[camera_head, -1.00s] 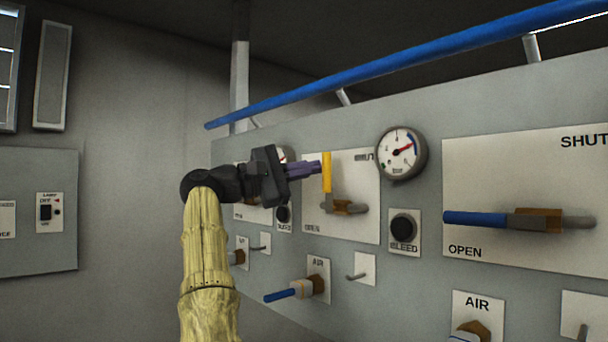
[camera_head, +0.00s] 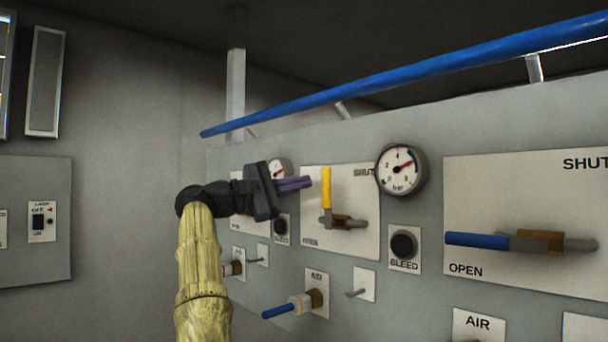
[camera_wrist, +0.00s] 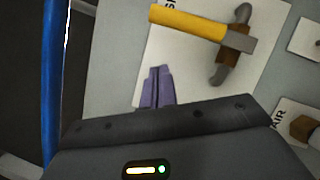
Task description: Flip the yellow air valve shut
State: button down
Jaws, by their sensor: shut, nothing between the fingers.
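The yellow valve handle (camera_head: 326,188) stands upright on a white plate (camera_head: 364,171) in the middle of the panel. Its grey and brown valve body (camera_head: 342,222) sits at the handle's lower end. The plate's SHUT label is at the upper right and its OPEN label at the lower left. My gripper (camera_head: 308,182) is shut and empty, with its purple fingers just left of the handle and a small gap between them. In the wrist view the purple fingertips (camera_wrist: 158,72) lie apart from the yellow handle (camera_wrist: 188,22), over the white plate.
A pressure gauge (camera_head: 402,170) is right of the plate, above a black BLEED knob (camera_head: 403,245). A blue-handled valve (camera_head: 478,240) is further right, another (camera_head: 279,310) below. A blue rail (camera_head: 400,70) runs along the panel top.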

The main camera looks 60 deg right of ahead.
jog(key=r+p+v, duration=0.1)
jog(key=r+v, duration=0.1)
jog(key=v, duration=0.8)
jog(key=shift+w, duration=0.3)
jog(key=shift+w+d, duration=0.1)
